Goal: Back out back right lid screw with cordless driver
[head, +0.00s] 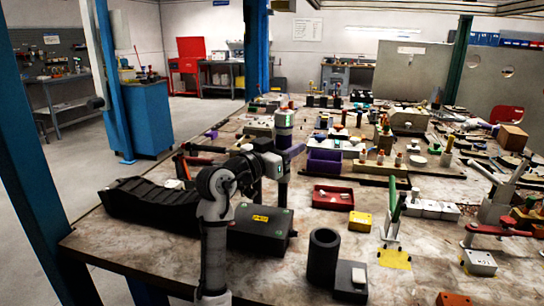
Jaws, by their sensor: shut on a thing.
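A black box with a lid (262,232) sits on the near left part of the bench and bears a small yellow label. An upright tool with a light grey and green top (284,121), apparently the cordless driver, stands above the box's back right part. My gripper (281,162) is shut on the driver's body, its arm coming up from the near edge. The driver's lower end shows near the back right of the lid. I cannot tell whether its bit touches the screw. The lid screws are too small to make out, and my arm hides the box's left part.
A long black ribbed case (150,201) lies left of the box. A dark cylinder (322,258), a red tray (333,197), a yellow block (360,221) and a purple bin (325,161) stand to the right. The bench behind is crowded; its front left corner is bare.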

